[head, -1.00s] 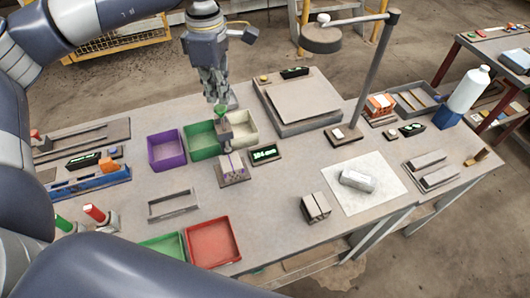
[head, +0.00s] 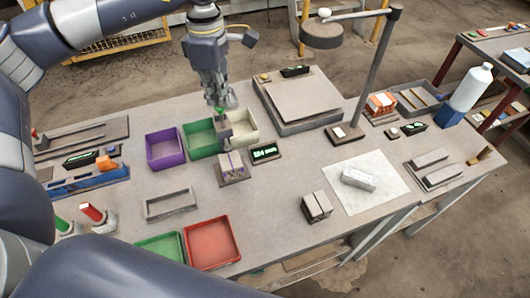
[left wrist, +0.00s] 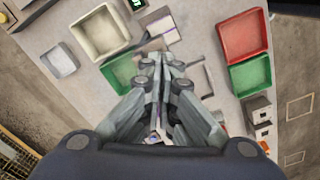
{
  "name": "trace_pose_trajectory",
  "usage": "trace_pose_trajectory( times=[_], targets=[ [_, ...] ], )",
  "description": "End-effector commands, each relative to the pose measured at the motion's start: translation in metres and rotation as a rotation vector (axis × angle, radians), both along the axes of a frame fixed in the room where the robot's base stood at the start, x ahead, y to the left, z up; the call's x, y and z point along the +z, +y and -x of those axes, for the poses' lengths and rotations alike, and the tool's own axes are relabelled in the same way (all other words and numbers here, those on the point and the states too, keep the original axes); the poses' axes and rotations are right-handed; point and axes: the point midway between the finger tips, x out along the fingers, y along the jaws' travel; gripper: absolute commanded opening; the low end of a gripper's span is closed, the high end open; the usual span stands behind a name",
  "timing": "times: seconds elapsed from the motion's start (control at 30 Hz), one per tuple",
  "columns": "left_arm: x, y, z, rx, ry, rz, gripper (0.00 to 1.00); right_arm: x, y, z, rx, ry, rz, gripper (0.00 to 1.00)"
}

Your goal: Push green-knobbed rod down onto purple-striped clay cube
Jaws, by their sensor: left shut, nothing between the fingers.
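The green knob (head: 219,109) tops an upright grey rod device (head: 226,128) in the head view. Below it, the pale clay cube with purple stripes (head: 233,164) sits on a small base. My left gripper (head: 218,103) is shut and empty, pointing down with its fingertips at the knob. Whether they touch it is unclear. In the left wrist view the shut fingers (left wrist: 160,62) fill the middle and the knob cannot be made out. My right gripper is not in view.
A small green-lit display (head: 265,152) stands right of the cube. Purple (head: 164,163), green (head: 195,154) and cream (head: 256,139) trays stand close behind and left. A red tray (head: 211,262) is at the front. A lamp-like stand (head: 374,70) rises at the right.

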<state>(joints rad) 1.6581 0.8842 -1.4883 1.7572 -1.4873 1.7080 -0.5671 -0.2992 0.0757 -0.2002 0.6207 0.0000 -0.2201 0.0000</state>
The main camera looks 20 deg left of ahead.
Motion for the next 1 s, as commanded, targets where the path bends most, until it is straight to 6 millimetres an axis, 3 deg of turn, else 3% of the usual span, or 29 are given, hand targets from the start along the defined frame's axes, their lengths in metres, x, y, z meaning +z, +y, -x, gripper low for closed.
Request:
trace_pose_trajectory(
  times=[1.0],
  targets=[
    [-0.033, 0.000, 0.000, 0.000, 0.000, -0.001, 0.00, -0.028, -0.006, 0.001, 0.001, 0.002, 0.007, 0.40]
  ],
)
